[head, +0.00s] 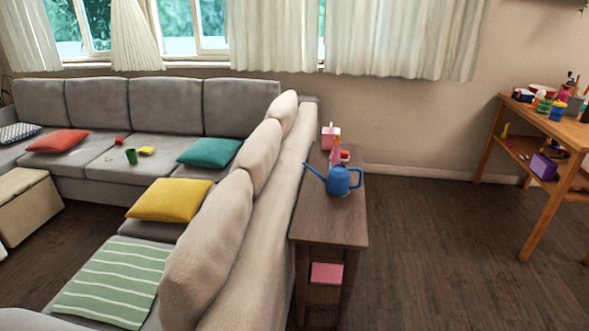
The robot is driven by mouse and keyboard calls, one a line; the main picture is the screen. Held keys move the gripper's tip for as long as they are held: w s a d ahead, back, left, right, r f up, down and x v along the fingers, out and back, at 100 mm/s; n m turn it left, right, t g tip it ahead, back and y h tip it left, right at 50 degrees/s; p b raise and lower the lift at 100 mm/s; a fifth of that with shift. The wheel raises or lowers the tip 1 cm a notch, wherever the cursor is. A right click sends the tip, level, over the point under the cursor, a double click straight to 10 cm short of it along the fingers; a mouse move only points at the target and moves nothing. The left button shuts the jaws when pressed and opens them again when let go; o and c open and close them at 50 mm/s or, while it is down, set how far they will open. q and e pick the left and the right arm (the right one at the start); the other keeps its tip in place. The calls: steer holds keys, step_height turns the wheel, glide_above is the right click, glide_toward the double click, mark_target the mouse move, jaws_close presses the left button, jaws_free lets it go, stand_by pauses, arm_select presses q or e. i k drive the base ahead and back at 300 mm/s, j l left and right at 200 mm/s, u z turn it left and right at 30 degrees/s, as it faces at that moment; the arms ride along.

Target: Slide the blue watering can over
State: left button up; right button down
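The blue watering can (339,181) stands upright on the narrow dark wooden console table (328,229) behind the sofa. Its spout points up to the left and its handle is on the right. Small pink and red items stand just behind it and are partly hidden by it. Neither of my grippers shows in the head view.
The grey sofa (245,240) runs along the table's left side. A pink box (330,136) stands at the table's far end, and a pink item (327,273) shows below its near edge. The table's near top is bare. A wooden shelf table (545,118) with clutter stands right. Floor between is clear.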

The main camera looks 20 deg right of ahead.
mark_target(337, 183)
steer(key=i+l+u, duration=0.2)
steer(key=l+u, duration=0.3)
steer(key=l, duration=0.4)
steer(key=l+u, duration=0.5)
steer(key=l, duration=0.35)
